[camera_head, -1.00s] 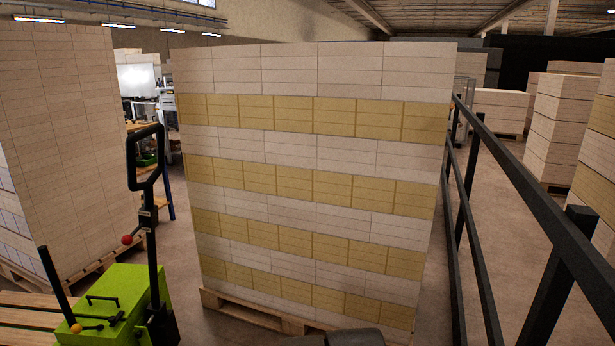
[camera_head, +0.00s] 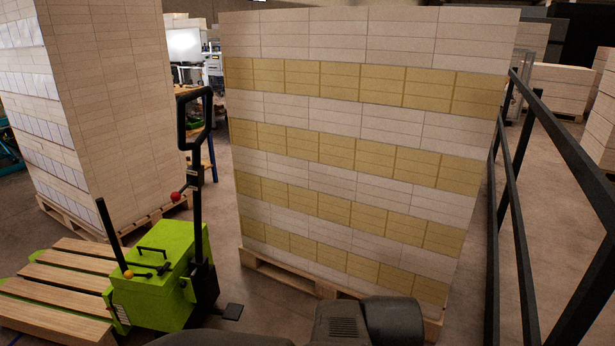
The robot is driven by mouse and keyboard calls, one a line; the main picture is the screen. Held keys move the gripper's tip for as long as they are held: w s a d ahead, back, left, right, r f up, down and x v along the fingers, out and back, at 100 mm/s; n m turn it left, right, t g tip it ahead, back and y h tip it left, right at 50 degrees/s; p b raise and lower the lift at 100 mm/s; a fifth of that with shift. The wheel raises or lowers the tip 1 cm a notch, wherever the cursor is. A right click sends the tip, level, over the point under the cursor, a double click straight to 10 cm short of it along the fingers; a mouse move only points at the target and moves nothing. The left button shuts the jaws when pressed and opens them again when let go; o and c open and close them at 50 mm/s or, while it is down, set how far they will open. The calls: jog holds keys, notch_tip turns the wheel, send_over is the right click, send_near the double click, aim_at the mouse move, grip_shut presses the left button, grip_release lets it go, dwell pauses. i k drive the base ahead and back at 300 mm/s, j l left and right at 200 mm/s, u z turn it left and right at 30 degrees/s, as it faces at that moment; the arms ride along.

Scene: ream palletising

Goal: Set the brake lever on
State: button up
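A green pallet truck (camera_head: 155,283) stands at the lower left with its tall black tiller handle (camera_head: 196,140) upright. A black lever (camera_head: 112,232) rises from the left of its green housing and leans slightly left, with an orange ball (camera_head: 128,274) at its foot. A red knob (camera_head: 176,196) sticks out to the left of the tiller. No label shows which of these is the brake lever. Dark rounded parts of my own arm show at the bottom edge, right of the truck and apart from it. My gripper is not in view.
A wooden-slatted load bed (camera_head: 65,290) extends left from the housing. A tall stack of white and yellow reams (camera_head: 350,150) stands on a pallet in the centre. Another stack (camera_head: 105,110) is behind the truck. A black railing (camera_head: 525,230) runs along the right.

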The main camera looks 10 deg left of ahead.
aim_at(128, 274)
jog(key=u, duration=1.7)
